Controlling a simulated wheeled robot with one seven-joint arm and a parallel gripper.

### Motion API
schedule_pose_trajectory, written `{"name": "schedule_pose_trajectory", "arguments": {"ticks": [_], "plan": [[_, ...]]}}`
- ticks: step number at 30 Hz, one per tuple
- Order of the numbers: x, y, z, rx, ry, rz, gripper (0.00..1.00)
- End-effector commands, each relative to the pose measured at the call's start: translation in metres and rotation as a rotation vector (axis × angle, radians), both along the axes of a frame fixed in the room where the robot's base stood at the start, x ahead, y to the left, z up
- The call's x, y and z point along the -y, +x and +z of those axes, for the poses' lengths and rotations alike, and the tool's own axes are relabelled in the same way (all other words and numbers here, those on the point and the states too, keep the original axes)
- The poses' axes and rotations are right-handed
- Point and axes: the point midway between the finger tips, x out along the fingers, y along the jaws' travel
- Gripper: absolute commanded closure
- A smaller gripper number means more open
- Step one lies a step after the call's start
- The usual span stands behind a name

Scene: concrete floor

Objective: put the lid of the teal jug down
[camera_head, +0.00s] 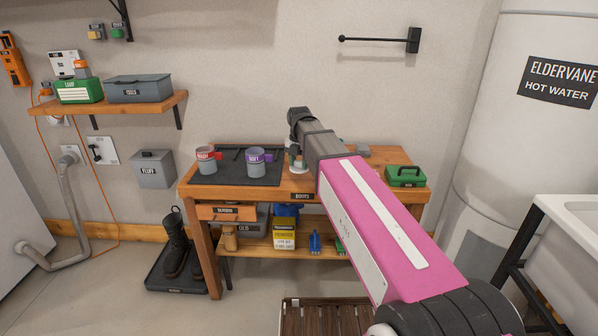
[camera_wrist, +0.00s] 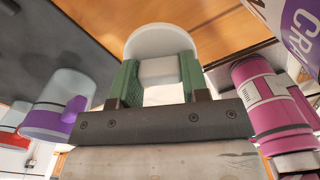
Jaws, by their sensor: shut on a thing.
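My gripper (camera_wrist: 160,80) is shut on the lid (camera_wrist: 160,40) of the teal jug. In the wrist view, its two green fingers are closed on the pale block-like knob, and the lid's whitish round plate shows beyond them. Brown wood of the workbench (camera_head: 230,191) lies behind the lid in the wrist view; I cannot tell whether the lid touches it. In the head view my arm hides most of the gripper, which is over the middle of the bench. I cannot make out the teal jug for sure in either view.
A dark mat (camera_head: 225,172) on the bench's left holds a red-banded mug (camera_head: 207,164) and a purple-banded mug (camera_head: 256,167). A green toolbox (camera_head: 405,177) stands at the right end. A pink cylinder (camera_wrist: 270,105) is right of the gripper in the wrist view.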

Motion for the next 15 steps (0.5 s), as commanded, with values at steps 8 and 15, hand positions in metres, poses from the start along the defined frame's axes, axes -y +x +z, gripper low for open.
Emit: {"name": "schedule_pose_trajectory", "arguments": {"ticks": [8, 15], "plan": [[0.000, -0.001, -0.033, -0.001, 0.000, 0.000, 0.81], [0.000, 0.000, -0.038, 0.000, 0.000, -0.001, 0.81]]}}
